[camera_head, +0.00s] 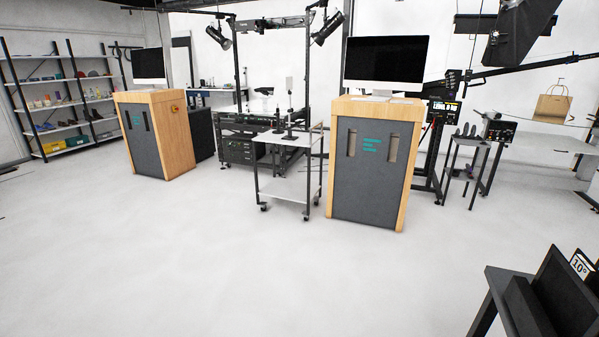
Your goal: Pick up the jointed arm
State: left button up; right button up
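I cannot tell for sure which thing is the jointed arm. Small dark upright items (289,131) stand on the top of a wheeled cart (288,187) in the middle, too small to make out. A long black boom (530,68) reaches in from the right, behind the right cabinet. A small stand at the right (472,142) bears several dark upright pieces and a grey device. Neither of my grippers is in view.
Two wood-edged cabinets, left (155,135) and right (370,165), carry monitors. A shelf (62,100) stands at the far left. A dark table with a black panel (565,295) is near at the lower right. The pale floor (200,260) in front is clear.

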aim_at(290, 137)
jog(key=i, duration=3.5)
